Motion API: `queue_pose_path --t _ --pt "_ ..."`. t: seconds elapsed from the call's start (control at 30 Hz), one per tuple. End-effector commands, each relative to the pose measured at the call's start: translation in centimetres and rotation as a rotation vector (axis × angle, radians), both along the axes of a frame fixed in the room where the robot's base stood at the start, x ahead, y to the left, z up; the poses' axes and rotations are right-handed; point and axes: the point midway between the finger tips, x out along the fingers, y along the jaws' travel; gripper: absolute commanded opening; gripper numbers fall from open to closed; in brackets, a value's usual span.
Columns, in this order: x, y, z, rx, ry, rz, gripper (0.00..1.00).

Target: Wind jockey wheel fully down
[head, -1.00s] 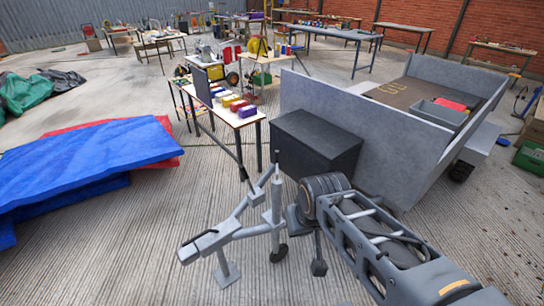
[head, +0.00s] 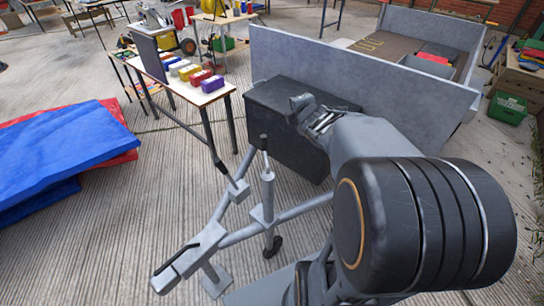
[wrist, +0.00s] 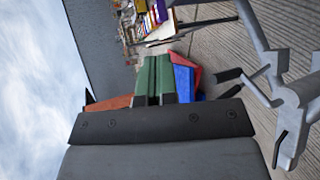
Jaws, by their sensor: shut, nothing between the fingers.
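The jockey wheel (head: 272,246) is a small dark wheel under a grey upright post (head: 268,195) on the trailer drawbar (head: 238,234). A thin rod with a black grip (head: 263,142) rises above the post. Another black-gripped lever (head: 222,167) leans beside it. I cannot tell whether the wheel touches the ground. My gripper (head: 298,103) is in front of the black box, above and right of the post, apart from it. In the wrist view its green fingers (wrist: 154,65) are together and empty; the drawbar (wrist: 290,110) is at the right.
A black box (head: 290,135) sits at the trailer's front, below the grey trailer wall (head: 350,72). A table (head: 205,97) with coloured blocks stands behind the drawbar. Blue and red mats (head: 60,150) lie at the left. Ribbed floor left of the drawbar is clear.

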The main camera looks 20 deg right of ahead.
Motion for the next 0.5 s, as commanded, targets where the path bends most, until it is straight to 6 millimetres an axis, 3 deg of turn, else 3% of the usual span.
queue_pose_path --t 0.03,0.2,0.3,0.5 --pt "0.8 -1.5 -2.8 -0.162 -0.021 0.108 0.00" --pt "1.3 -2.9 -7.1 -0.696 -0.147 0.524 0.00" --pt "0.1 -3.1 -9.8 -0.921 -0.252 0.717 0.00" --pt "-3.6 -3.2 -13.6 -1.192 -0.475 0.950 0.00"
